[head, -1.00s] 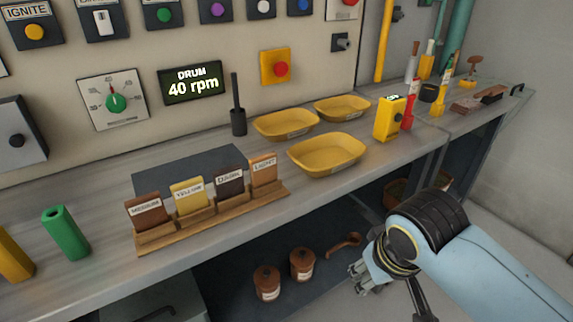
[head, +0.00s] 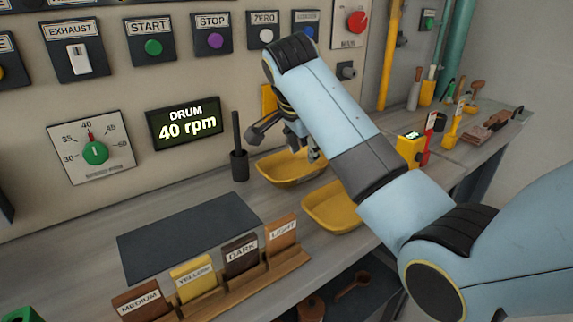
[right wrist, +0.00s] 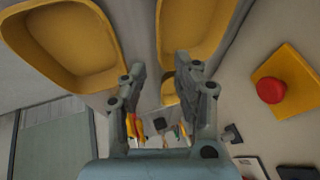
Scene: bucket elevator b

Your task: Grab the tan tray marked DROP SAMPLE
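Yellow-tan trays stand on the bench by the panel. In the head view one tray (head: 290,172) is at the back and another (head: 328,207) is nearer the front, partly behind my right arm. A third is hidden there now. Labels are too small to read, so I cannot tell which is marked DROP SAMPLE. My right gripper (head: 288,143) is over the back tray, fingers apart and empty. In the right wrist view the gripper (right wrist: 162,75) is open, with a tray (right wrist: 70,45) at upper left and another (right wrist: 192,30) at the top. My left gripper is not in view.
A red button on a yellow plate (right wrist: 285,80) is close to my right gripper. A dark holder with a rod (head: 239,165) stands left of the trays. A wooden card rack (head: 255,280) is in front, and a yellow device (head: 408,150) is to the right.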

